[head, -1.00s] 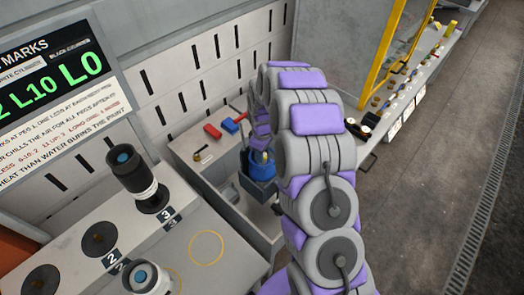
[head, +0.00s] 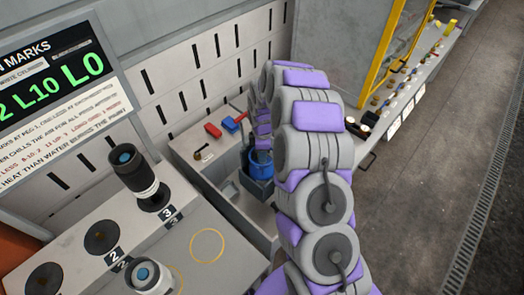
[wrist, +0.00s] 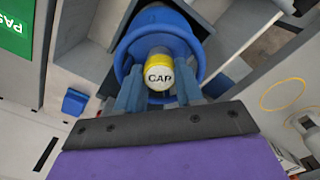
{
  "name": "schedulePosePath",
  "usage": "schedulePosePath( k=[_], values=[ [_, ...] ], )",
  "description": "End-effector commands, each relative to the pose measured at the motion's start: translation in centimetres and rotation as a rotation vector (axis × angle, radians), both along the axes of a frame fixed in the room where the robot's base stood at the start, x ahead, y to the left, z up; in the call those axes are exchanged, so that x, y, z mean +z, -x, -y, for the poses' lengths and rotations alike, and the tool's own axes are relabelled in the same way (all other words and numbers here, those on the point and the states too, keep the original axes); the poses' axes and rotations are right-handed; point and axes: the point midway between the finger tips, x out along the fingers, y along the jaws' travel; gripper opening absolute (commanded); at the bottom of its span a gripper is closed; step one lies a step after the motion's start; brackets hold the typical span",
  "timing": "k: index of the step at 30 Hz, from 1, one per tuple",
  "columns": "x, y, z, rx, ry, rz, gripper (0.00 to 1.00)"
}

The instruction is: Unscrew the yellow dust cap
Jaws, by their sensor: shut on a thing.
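The yellow dust cap (wrist: 159,72), marked "CAP", shows in the wrist view at the middle of a round blue body (wrist: 125,60). My gripper (wrist: 158,86) has one blue-grey finger on each side of the cap and is shut on it. In the head view the blue body (head: 260,165) sits in a dark square holder (head: 257,187) in a recess of the grey bench. The cap and fingertips are hidden there behind my arm. I cannot tell whether the cap is loose on its thread.
A red block (head: 213,130) and a blue block (head: 229,125) lie on the bench behind. A black-and-white cylinder (head: 134,172) stands at left, another (head: 148,276) at the front. A yellow frame (head: 385,65) stands at right, with open floor beyond.

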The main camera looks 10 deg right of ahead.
Motion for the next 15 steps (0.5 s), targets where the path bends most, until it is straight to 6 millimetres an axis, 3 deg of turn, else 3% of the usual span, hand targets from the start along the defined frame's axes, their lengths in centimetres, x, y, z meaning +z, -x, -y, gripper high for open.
schedulePosePath(
  k=[7,15],
  values=[
    [-0.01,0.03,-0.02,0.026,0.0,-0.001,0.0],
    [0.03,0.03,-0.07,0.357,-0.002,-0.001,0.0]
  ],
)
